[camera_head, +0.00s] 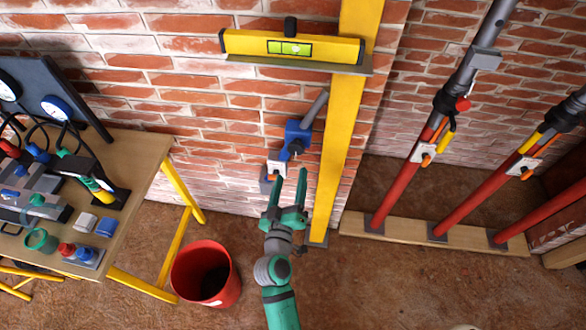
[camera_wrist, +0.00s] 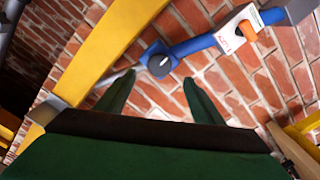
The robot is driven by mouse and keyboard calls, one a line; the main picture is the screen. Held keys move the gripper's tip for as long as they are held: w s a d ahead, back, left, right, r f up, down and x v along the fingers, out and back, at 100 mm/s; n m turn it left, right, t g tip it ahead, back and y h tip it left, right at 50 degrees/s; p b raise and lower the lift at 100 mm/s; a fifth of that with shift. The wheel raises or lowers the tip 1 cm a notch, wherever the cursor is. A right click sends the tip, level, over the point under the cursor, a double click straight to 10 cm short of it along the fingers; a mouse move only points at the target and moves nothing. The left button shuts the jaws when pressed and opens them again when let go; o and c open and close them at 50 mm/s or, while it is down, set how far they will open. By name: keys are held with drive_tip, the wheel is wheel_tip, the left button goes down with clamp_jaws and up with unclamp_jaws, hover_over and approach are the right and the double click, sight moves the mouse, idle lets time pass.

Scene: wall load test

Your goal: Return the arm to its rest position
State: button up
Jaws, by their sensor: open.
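My gripper (camera_head: 288,188) is green and open, with nothing between its fingers. In the head view it is raised in front of the brick wall, just below a blue wall fitting (camera_head: 298,134) with a grey lever. In the wrist view my two fingers (camera_wrist: 152,97) point toward the wall, apart from each other. The blue fitting with its dark round knob (camera_wrist: 160,64) lies beyond the fingertips. I cannot tell how far the fingertips are from it.
A yellow post (camera_head: 345,120) stands right of my gripper. A yellow level (camera_head: 290,47) rests on a shelf above. A red bucket (camera_head: 207,273) stands on the floor at lower left. A workbench (camera_head: 140,155) with gauges is at left. Red props (camera_head: 400,182) stand at right.

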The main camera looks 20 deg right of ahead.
drive_tip(key=shift+v, duration=0.85)
drive_tip(key=s+a+f+n+y, duration=0.1)
drive_tip(key=s+a+f+y, duration=0.25)
drive_tip(key=s+a, duration=0.35)
drive_tip(key=s+a+f+y, duration=0.3)
drive_tip(key=s+a+f, duration=0.1)
drive_tip(key=s+a, duration=0.25)
drive_tip(key=s+a+r+m+y, duration=0.1)
drive_tip(key=s+a+r, duration=0.1)
drive_tip(key=s, duration=0.6)
drive_tip(key=s+a+r+y, duration=0.2)
drive_tip(key=s+a+r, duration=0.1)
drive_tip(key=s, duration=0.5)
drive_tip(key=shift+s+r+m, duration=0.2)
drive_tip(key=shift+r+m, duration=0.2)
drive_tip(key=shift+w+a+y, duration=0.1)
drive_tip(key=shift+w+y, duration=0.05)
drive_tip(key=shift+y, duration=0.1)
